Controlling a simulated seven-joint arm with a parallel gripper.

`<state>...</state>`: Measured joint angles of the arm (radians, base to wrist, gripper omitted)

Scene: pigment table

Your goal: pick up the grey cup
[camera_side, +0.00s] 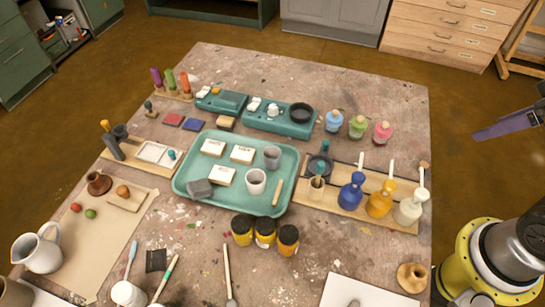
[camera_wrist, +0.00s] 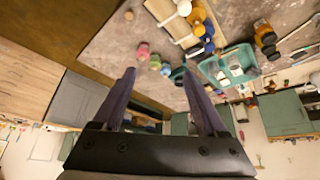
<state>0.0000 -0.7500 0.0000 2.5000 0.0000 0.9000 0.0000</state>
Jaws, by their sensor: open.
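The grey cup (camera_side: 272,157) stands upright in the back right part of the teal tray (camera_side: 187,165) in the side view. A white cup (camera_side: 255,181) stands just in front of it, to its left. In the wrist view the tray (camera_wrist: 205,68) is small and upper right; I cannot tell its two cups apart there. My gripper (camera_side: 480,135) is at the far right of the side view, beyond the table's right edge and well away from the cup. In the wrist view its two fingers (camera_wrist: 157,74) are spread apart with nothing held between them.
Between my gripper and the tray stand blue (camera_side: 352,192), yellow (camera_side: 380,200) and white (camera_side: 410,208) bottles on a wooden board. Small pigment jars (camera_side: 358,127) stand behind them. Several dark-lidded yellow jars (camera_side: 265,232) stand in front of the tray. Labelled blocks (camera_side: 242,154) share the tray.

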